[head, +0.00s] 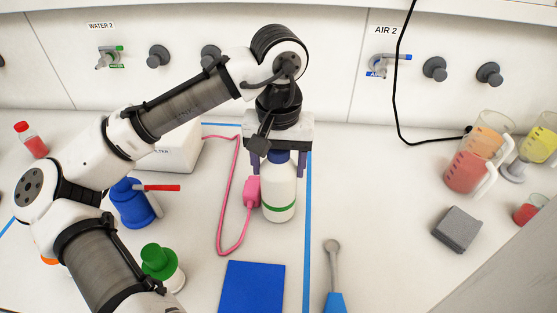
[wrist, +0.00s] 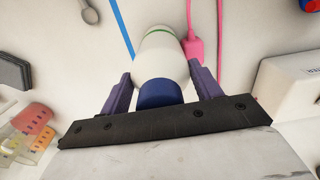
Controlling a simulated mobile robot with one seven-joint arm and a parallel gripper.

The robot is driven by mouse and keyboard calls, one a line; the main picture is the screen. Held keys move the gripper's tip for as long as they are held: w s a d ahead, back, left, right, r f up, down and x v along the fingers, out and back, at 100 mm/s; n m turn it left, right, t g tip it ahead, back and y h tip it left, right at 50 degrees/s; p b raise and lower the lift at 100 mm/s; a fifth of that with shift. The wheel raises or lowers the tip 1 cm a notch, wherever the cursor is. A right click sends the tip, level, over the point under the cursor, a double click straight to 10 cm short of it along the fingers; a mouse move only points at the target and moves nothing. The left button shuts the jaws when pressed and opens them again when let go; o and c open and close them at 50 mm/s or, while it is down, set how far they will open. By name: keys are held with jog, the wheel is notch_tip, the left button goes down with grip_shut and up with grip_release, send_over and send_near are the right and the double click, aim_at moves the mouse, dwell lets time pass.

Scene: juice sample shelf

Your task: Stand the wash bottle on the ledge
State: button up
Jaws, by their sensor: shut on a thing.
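A white bottle (head: 280,196) with a blue cap and a green band, which I take to be the wash bottle, is upright under my gripper (head: 276,168) in the head view. The purple fingers are shut on it, one on each side near its top. In the wrist view the bottle (wrist: 160,58) and its blue cap (wrist: 160,94) lie between the fingers. I cannot tell whether its base touches the worktop. The ledge is not clearly identifiable; a pale raised edge (head: 200,4) runs along the top of the head view.
A pink plug and cable (head: 253,192) sit beside the bottle. A white box (head: 175,150), a blue container (head: 135,205) and a green-capped bottle (head: 158,262) are left. Jugs (head: 475,160) and a grey block (head: 458,229) are right.

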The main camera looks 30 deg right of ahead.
jog(key=shift+f, duration=0.1)
jog(key=o, duration=1.7)
